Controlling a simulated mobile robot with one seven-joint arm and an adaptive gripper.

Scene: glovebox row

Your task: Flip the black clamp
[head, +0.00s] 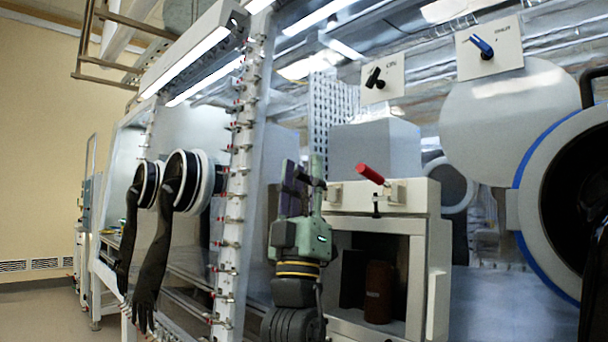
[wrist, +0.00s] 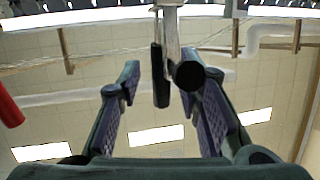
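The black clamp (head: 313,181) has a black handle jutting left from a pale bracket on top of a white box; its black parts show end-on in the wrist view (wrist: 188,75) beside a metal arm. My gripper (head: 304,166) points up in the head view, just left of the box. Its two green fingers with purple pads are open around the clamp's black handle in the wrist view (wrist: 167,105). The black end looks close to the right finger; whether they touch I cannot tell.
A red-handled clamp (head: 371,174) sits on the same white box (head: 433,235), right of the black one. A black-handled switch (head: 375,79) and a blue-handled one (head: 481,47) are on panels above. Glovebox gloves (head: 161,245) hang at left.

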